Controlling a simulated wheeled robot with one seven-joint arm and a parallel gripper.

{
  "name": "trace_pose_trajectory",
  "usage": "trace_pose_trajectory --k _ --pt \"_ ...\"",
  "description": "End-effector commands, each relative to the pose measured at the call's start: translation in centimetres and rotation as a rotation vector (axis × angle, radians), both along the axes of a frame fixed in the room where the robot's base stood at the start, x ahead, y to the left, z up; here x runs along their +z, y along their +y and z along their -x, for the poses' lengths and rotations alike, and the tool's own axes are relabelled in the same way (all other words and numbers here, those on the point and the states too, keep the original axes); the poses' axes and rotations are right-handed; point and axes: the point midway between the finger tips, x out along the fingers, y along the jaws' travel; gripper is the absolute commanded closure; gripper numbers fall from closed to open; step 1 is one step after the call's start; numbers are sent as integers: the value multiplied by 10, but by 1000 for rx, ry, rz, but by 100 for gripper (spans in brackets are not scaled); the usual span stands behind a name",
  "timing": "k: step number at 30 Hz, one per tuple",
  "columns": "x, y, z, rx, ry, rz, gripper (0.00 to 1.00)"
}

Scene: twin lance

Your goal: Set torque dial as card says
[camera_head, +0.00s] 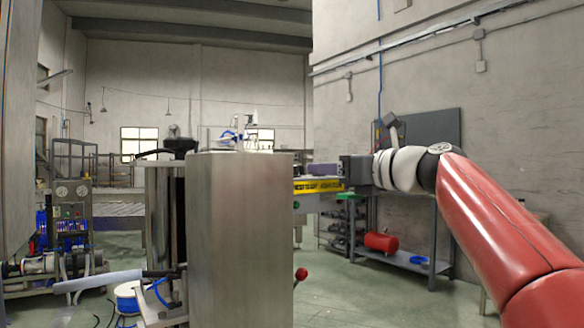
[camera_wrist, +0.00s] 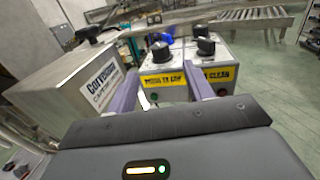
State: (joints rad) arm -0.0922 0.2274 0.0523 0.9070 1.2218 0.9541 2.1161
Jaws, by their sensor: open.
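In the wrist view, a grey control box has black dials on top, one at the left (camera_wrist: 161,52) and one at the right (camera_wrist: 205,47), with another knob (camera_wrist: 201,31) behind. Yellow labels (camera_wrist: 163,79) mark its front; their print is too small to read surely, and I cannot tell which dial is torque. My gripper (camera_wrist: 160,72) is open, its two purple fingers spread toward the box with nothing held. In the head view my gripper (camera_head: 318,170) reaches left from my red arm, above a yellow label strip (camera_head: 318,185). I cannot make out a setting card.
A metal cabinet (camera_wrist: 75,90) with a white Corvelane sign (camera_wrist: 104,88) stands left of my gripper. A steel cabinet (camera_head: 240,235) hides much of the middle in the head view. A grey bench (camera_head: 415,263) holds a red cylinder (camera_head: 381,243). Green floor is open at right.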

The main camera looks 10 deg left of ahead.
Motion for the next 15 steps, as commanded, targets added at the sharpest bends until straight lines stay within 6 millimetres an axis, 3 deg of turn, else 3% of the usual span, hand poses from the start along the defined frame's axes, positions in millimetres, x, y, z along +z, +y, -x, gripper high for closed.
trace_pose_trajectory --k 9,15 --pt "1 56 -35 3 1 0 48" --pt "1 77 -47 1 0 1 48"
